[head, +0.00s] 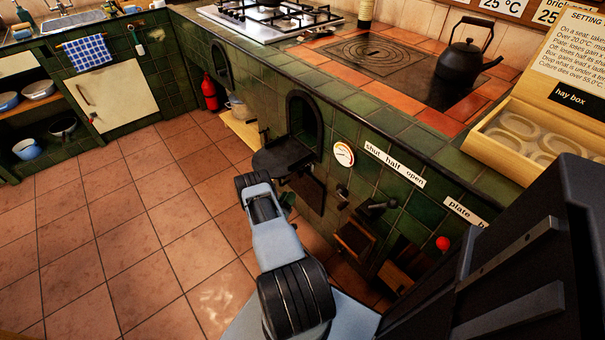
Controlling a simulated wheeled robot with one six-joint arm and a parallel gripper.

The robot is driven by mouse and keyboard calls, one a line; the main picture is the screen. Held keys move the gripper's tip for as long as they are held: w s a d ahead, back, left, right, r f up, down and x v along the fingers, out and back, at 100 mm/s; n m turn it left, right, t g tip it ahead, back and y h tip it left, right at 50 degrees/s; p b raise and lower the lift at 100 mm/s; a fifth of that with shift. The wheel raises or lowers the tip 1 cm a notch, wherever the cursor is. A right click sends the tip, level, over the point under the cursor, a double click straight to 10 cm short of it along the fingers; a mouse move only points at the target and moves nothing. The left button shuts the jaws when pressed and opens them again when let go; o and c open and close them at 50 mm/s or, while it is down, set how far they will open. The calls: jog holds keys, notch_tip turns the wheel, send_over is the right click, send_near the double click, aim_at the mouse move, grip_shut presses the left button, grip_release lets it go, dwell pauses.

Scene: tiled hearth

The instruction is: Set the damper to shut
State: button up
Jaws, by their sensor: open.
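A white label reading "shut half open" (395,165) is fixed slantwise on the green tiled front of the hearth. Below it a black lever-like handle (376,208) sticks out from the front; I take it for the damper, but its exact setting against the label's words cannot be told. My grey and black arm reaches up from the bottom middle, left of the label and handle. My gripper itself cannot be made out; the arm's own links seem to hide it. Nothing of mine is seen touching the handle.
A round dial (344,154) sits left of the label. An arched opening (304,122) has a dark shelf before it. A red knob (443,243) is near a "plate" label (465,212). A black kettle (466,58) stands on top. The tiled floor (130,220) at left is clear.

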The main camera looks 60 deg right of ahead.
aim_at(303, 171)
jog(key=b+x, duration=0.1)
jog(key=x, duration=1.2)
jog(key=shift+b, duration=0.3)
jog(key=shift+c, duration=0.3)
jog(key=shift+f, duration=0.1)
grip_shut()
